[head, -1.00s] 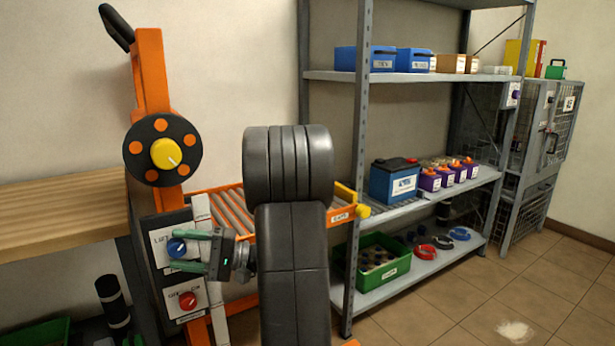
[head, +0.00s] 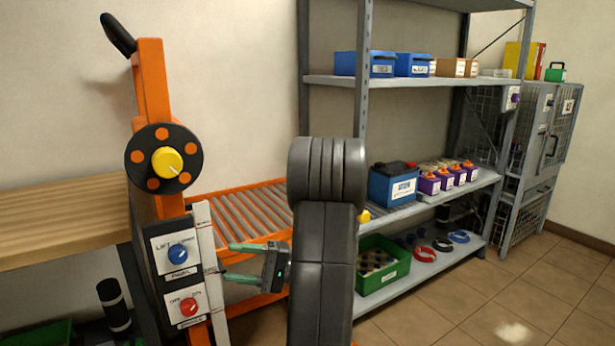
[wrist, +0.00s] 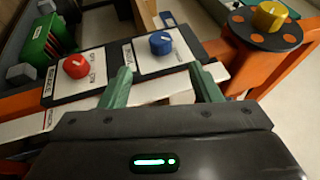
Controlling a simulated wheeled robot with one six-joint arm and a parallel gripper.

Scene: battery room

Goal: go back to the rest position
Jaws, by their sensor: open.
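My gripper (head: 232,262) is open and empty, with green fingers pointing left toward the orange lift's control panel. It sits just right of the white upright strip beside the panel. The panel carries a blue knob (head: 178,254) above a red knob (head: 189,306). In the wrist view, my open fingers (wrist: 160,85) show in front of the panel, with the red knob (wrist: 76,66) at left and the blue knob (wrist: 160,43) beyond them. The fingers appear apart from both knobs. My dark arm covers part of the roller conveyor (head: 250,215).
A wooden bench (head: 60,220) stands at left. A grey shelf rack (head: 425,205) holds a blue battery (head: 393,184), several purple ones and a green crate (head: 383,268). A yellow-centred handwheel (head: 167,161) sits above the panel. Open tiled floor (head: 480,310) lies at lower right.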

